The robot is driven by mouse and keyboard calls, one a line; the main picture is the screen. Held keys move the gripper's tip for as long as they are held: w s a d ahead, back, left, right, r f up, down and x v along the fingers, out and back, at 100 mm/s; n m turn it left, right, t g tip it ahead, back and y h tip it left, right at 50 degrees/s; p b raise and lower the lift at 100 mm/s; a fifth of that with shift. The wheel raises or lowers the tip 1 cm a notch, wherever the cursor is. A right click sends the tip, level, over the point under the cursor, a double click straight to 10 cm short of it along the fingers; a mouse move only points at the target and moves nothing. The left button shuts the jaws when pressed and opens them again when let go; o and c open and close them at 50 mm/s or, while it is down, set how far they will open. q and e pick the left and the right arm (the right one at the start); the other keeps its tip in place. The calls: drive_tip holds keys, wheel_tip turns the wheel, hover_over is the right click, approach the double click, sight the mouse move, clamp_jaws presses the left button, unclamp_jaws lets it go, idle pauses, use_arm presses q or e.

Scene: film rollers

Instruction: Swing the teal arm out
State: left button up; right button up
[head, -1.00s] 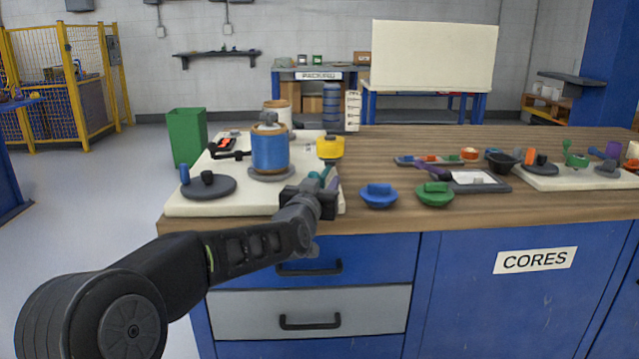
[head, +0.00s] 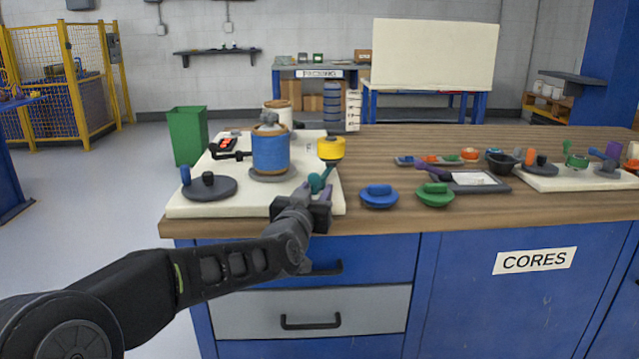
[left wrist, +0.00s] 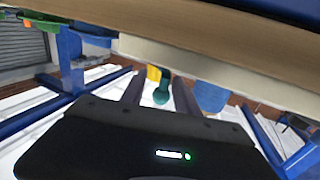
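The teal arm (head: 321,181) is at the front right of the cream board, just below a yellow cap-like piece (head: 331,149). My left gripper (head: 318,195) is at the board's front edge, close to the teal arm. In the left wrist view the rounded teal end (left wrist: 162,92) shows between my two spread fingers (left wrist: 160,95), with gaps on both sides. The yellow piece (left wrist: 153,73) shows beside it. The contact between fingers and teal arm is not clear. My right gripper is not in view.
The cream board (head: 240,208) carries a blue roll (head: 270,150) and a dark disc with pegs (head: 209,188). A green bin (head: 187,136) stands behind left.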

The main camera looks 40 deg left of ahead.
use_arm(q)
drive_tip(key=v, duration=0.3)
drive_tip(key=shift+s+d, duration=0.1)
idle(0.5)
